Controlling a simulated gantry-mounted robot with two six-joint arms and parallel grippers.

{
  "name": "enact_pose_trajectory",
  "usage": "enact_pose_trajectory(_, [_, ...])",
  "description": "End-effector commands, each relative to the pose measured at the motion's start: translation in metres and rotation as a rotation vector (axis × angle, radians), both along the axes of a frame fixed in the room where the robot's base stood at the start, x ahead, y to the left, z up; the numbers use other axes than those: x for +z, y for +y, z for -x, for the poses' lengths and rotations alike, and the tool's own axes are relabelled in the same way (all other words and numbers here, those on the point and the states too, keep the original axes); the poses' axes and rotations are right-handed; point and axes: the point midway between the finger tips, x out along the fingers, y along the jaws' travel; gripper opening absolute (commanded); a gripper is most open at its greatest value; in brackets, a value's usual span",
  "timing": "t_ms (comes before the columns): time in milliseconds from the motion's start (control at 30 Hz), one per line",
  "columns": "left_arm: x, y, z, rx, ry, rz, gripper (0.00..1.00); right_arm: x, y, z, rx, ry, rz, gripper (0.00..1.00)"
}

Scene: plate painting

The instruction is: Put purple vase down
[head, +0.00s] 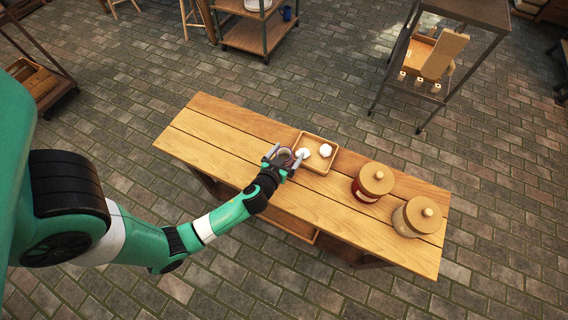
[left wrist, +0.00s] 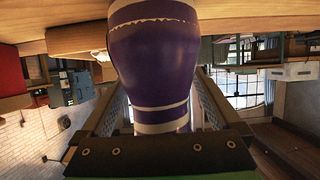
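The purple vase (left wrist: 155,60) with white bands fills the middle of the left wrist view. In the head view it shows from above as a small round rim (head: 284,155), left of the wooden tray. My left gripper (head: 286,154) has one finger on each side of the vase; both appear to meet its widest part, and the vase hides part of the fingertips. The vase looks upright, over or on the wooden table (head: 215,135). I cannot tell whether its base touches the table. My right gripper is not in view.
The wooden tray (head: 333,161) holds white items and sits close to the right of the vase. A red jar (head: 366,191) and a pale jar (head: 402,224), both with wooden lids (head: 377,178), stand farther right. The table's left end is clear.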

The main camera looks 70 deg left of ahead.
Motion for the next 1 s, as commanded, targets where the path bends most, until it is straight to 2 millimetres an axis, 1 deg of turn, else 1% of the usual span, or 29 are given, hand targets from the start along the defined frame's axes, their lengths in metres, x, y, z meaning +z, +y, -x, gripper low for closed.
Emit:
enact_pose_trajectory(33, [0.000,0.000,0.000,0.000,0.000,0.000,0.88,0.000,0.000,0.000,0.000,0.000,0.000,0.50])
enact_pose_trajectory(67, [0.000,0.000,0.000,0.000,0.000,0.000,0.83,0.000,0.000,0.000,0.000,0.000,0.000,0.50])
enact_pose_trajectory(100, [0.000,0.000,0.000,0.000,0.000,0.000,0.75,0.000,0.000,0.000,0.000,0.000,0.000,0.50])
enact_pose_trajectory(267, [0.000,0.000,0.000,0.000,0.000,0.000,0.47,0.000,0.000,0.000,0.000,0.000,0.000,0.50])
enact_pose_trajectory(300, [0.000,0.000,0.000,0.000,0.000,0.000,0.39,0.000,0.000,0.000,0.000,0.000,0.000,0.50])
enact_pose_trajectory(467, [0.000,0.000,0.000,0.000,0.000,0.000,0.11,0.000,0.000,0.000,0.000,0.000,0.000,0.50])
enact_pose_trajectory(500, [0.000,0.000,0.000,0.000,0.000,0.000,0.03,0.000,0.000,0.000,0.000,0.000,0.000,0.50])
enact_pose_trajectory(533, [0.000,0.000,0.000,0.000,0.000,0.000,0.00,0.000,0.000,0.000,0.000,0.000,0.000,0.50])
enact_pose_trajectory(833, [0.002,0.000,0.000,-0.001,-0.002,-0.001,0.00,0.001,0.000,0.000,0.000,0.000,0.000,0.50])
enact_pose_trajectory(933, [0.009,-0.001,-0.001,-0.002,-0.001,-0.002,0.00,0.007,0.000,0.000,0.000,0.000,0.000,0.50])
enact_pose_trajectory(1000, [0.018,-0.002,-0.002,-0.005,-0.003,-0.001,0.00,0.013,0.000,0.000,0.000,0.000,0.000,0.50])
